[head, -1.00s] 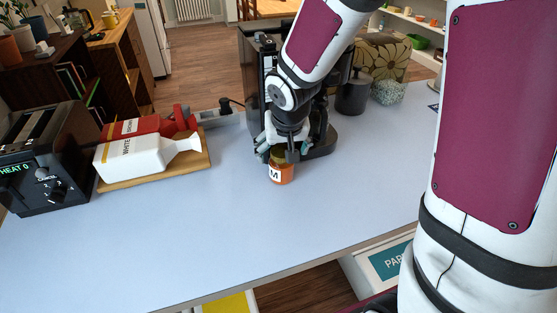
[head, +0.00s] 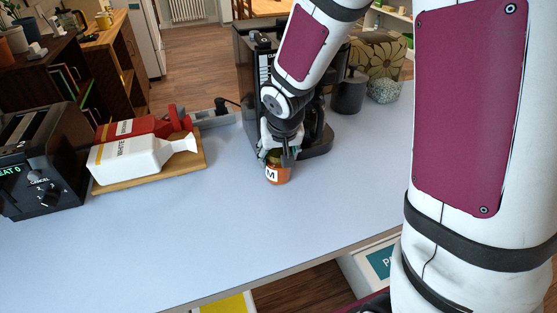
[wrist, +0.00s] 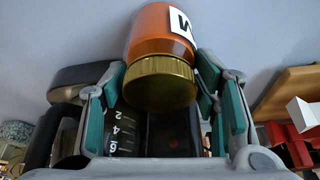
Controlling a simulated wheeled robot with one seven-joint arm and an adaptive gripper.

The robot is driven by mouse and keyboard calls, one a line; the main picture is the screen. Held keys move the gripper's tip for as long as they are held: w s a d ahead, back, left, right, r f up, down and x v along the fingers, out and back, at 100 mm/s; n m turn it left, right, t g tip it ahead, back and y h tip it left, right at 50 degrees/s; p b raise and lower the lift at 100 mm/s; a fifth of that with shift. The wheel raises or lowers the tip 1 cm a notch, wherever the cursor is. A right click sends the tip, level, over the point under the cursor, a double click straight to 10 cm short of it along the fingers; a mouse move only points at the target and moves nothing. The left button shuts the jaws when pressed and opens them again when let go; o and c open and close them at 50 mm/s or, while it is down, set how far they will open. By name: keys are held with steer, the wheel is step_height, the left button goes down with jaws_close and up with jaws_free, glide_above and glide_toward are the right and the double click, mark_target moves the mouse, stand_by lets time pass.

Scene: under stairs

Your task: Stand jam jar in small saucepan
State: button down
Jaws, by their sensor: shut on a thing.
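The jam jar (head: 278,175) is orange with a gold lid and a white label showing a dark M. It is upright at the work surface, in front of the black coffee machine; I cannot tell if its base touches the surface. My gripper (head: 279,157) is above it, pointing down, shut on the jar near its lid. In the wrist view the jar (wrist: 160,38) has its gold lid towards the camera, between the teal pads of my gripper (wrist: 160,78). I cannot make out a small saucepan in either view.
The coffee machine (head: 246,80) stands right behind the jar. A dark canister (head: 348,95) stands at the back right. The counter's front middle (head: 190,240) is clear.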

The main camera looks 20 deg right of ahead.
steer(key=shift+r, duration=0.1)
steer(key=shift+r, duration=0.5)
steer(key=v, duration=0.2)
steer(key=shift+d+r+p, duration=0.15)
steer(key=shift+r+p, duration=0.2)
steer(key=shift+r, duration=0.05)
steer(key=s+d+p, duration=0.1)
steer(key=s+p, duration=0.3)
steer(key=s, duration=0.3)
steer(key=s+d+r+p, duration=0.1)
steer(key=s+d+p, duration=0.1)
steer(key=s+p, duration=0.3)
steer(key=s, duration=0.2)
steer(key=shift+s+d+p, duration=0.25)
steer(key=shift+s+p, duration=0.05)
steer(key=shift+s, duration=0.05)
steer(key=shift+r, duration=0.1)
